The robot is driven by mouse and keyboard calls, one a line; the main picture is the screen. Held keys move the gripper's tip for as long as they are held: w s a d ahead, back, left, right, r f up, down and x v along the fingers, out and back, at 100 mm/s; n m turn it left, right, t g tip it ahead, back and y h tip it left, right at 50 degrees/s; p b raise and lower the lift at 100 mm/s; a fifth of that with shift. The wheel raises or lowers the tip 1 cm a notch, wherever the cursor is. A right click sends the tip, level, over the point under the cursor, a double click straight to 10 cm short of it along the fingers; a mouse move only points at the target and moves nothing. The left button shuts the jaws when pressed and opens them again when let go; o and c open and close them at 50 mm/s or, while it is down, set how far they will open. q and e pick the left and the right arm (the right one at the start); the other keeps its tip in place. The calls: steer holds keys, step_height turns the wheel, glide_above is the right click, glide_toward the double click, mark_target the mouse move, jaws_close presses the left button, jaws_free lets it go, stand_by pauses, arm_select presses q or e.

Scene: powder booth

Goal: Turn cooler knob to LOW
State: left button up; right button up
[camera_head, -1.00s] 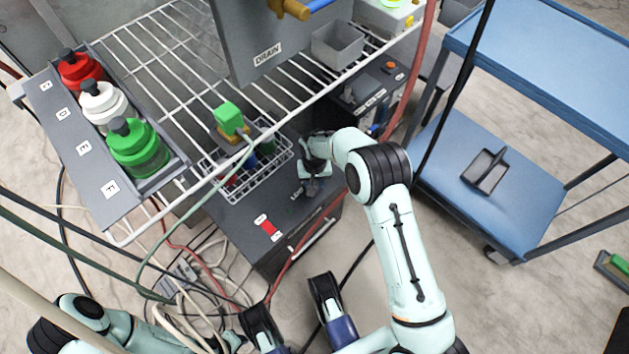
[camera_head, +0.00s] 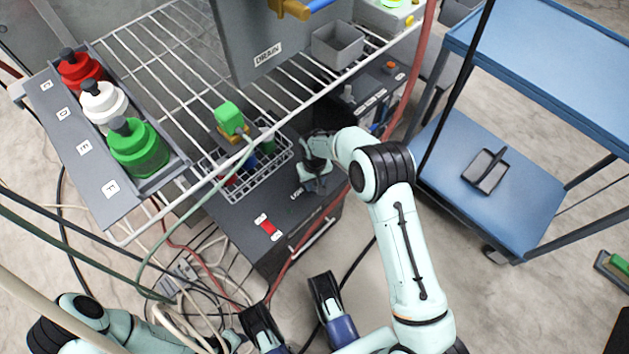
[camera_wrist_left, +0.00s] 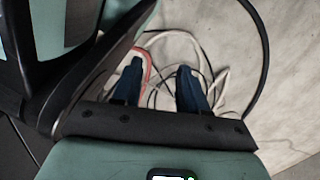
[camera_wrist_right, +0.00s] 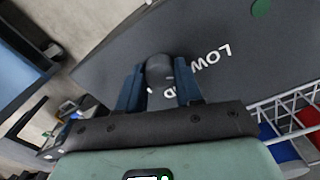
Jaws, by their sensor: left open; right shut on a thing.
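The cooler (camera_head: 245,220) is a dark grey box under the wire rack, with a LOW label beside my right gripper. My right gripper (camera_wrist_right: 160,82) is shut on the dark grey cooler knob (camera_wrist_right: 158,68), one blue finger on each side. In the right wrist view LOW is printed to the right of the knob, and another label is partly hidden by a finger. I cannot tell which setting the knob points to. In the head view my right gripper (camera_head: 315,180) hides the knob. My left gripper (camera_wrist_left: 160,85) is open and empty above cables on the floor.
A wire rack (camera_head: 160,62) overhangs the cooler, holding a bottle tray (camera_head: 85,150) and the DRAIN box (camera_head: 250,45). A wire basket (camera_head: 270,175) sits beside my right gripper. Hoses and cables hang and lie around. A blue cart (camera_head: 540,190) stands at the right.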

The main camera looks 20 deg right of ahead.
mark_target(315, 184)
steer(key=o, duration=1)
steer(key=shift+o, duration=0.2)
arm_select(q)
steer(key=w+d+r+t+p, duration=0.1)
steer(key=w+r+t+p, duration=0.1)
steer(key=w+r, duration=0.3)
steer(key=shift+w+r+t+p, duration=0.35)
steer(key=shift+w+p, duration=0.45)
steer(key=shift+w, duration=0.25)
arm_select(e)
step_height(315, 184, up, 14)
steer(key=shift+f, duration=0.25)
arm_select(q)
steer(key=shift+s, duration=0.15)
arm_select(e)
steer(key=shift+s+f, duration=0.1)
